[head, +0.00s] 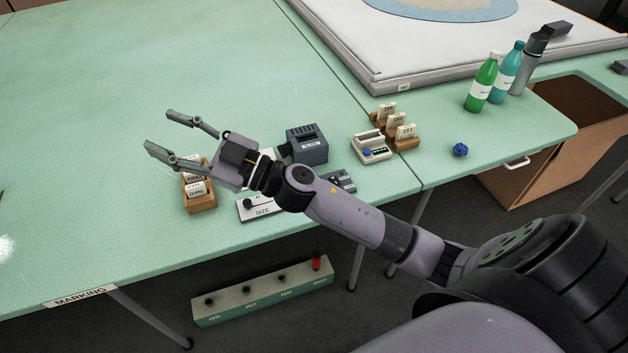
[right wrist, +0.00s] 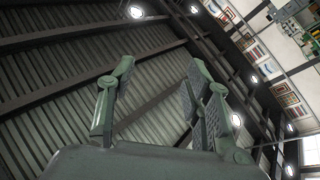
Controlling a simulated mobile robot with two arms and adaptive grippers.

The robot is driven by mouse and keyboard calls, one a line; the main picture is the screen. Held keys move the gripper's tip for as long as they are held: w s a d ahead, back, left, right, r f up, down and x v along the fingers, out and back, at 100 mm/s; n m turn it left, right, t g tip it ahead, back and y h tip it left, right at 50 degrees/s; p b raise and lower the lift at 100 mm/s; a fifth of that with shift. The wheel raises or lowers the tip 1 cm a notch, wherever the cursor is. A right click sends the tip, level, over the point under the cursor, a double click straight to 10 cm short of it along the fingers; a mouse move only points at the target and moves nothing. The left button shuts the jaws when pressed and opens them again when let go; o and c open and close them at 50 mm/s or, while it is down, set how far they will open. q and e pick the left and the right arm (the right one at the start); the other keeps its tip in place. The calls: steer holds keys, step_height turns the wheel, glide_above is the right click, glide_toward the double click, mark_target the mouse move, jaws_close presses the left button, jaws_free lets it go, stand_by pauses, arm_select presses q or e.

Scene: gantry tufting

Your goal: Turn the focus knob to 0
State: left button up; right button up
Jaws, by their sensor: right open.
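No label reading focus is legible in the head view, so I cannot tell which knob is the focus knob. A white panel marked SIZE (head: 262,212) with a black knob (head: 248,203) lies near the table's front edge, partly covered by my right arm. Another pale panel behind my wrist is mostly hidden. My right gripper (head: 160,130) is open and empty above the green table, left of these panels, with its fingers pointing left. In the right wrist view its two fingers (right wrist: 160,80) stand apart against the ceiling. My left gripper is not in view.
A wooden card holder (head: 199,203) stands below the right gripper. Bottles (head: 481,84) stand farther right. The table's left side is mostly clear.

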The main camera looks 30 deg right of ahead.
steer(key=s+a+f+n+g+y, duration=0.1)
steer(key=s+a+f+n+g, duration=0.3)
steer(key=n+g, duration=0.75)
steer(key=d+f+m+g+h, duration=0.2)
steer(key=d+f+g+h, duration=0.2)
steer(key=d+f+h, duration=0.25)
steer(key=w+d+r+m+h, duration=0.15)
steer(key=d+m+h, duration=0.7)
steer(key=d, duration=1.55)
steer(key=shift+n+g+h, duration=0.35)
steer(key=shift+n+h, duration=0.25)
steer(key=shift+n, duration=0.1)
step_height(320, 180, down, 17)
steer(key=shift+s+a+r+p, duration=0.1)
steer(key=shift+p, duration=0.8)
jaws_close()
